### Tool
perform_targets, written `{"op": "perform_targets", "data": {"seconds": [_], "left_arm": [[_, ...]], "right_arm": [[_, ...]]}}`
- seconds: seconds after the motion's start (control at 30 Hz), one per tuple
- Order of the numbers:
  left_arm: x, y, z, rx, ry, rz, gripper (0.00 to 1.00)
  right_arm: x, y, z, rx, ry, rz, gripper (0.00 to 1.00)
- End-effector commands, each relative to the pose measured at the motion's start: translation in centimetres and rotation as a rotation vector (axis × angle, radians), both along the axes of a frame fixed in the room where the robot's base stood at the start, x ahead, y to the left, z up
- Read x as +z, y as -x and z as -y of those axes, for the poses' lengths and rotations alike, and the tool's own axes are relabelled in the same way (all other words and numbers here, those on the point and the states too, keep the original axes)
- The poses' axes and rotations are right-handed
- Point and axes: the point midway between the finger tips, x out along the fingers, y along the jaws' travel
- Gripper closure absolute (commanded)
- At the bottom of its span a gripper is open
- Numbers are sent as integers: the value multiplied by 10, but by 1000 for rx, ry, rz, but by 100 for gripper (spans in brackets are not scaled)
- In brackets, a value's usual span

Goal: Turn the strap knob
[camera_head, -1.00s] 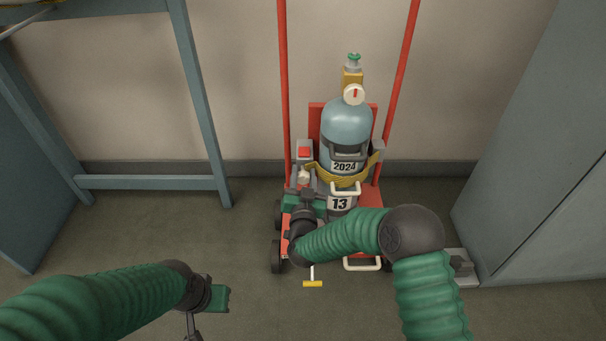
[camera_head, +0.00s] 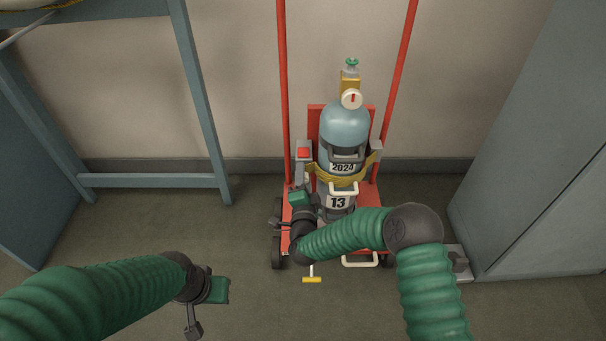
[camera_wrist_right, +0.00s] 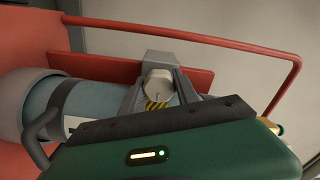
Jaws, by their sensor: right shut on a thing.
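The strap knob (camera_wrist_right: 157,86) is pale grey and sits on a grey block at the red trolley's side. In the right wrist view it lies between my right gripper's two dark fingers, which are shut on it. In the head view my right gripper (camera_head: 304,184) is turned at the trolley's left side and mostly hides the knob. A yellow strap (camera_head: 345,179) crosses the front of the blue-grey cylinder (camera_head: 345,127). My left gripper (camera_head: 205,310) hangs low at the left, away from the trolley; its finger opening is unclear.
The red trolley (camera_head: 368,192) stands against the wall with tall red handles. A grey bench frame (camera_head: 150,181) is at left and a grey cabinet (camera_head: 535,190) at right. A yellow-ended T-handle (camera_head: 312,280) shows before the trolley. The floor at left is clear.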

Motion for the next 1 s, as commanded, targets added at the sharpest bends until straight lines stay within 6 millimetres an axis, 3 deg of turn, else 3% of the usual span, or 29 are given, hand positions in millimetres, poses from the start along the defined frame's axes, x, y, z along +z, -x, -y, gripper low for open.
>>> {"op": "perform_targets", "data": {"seconds": [1.0], "left_arm": [[13, 0, 0, 0, 0, 0, 100]], "right_arm": [[-10, 2, 0, -4, -966, -12, 100]]}}
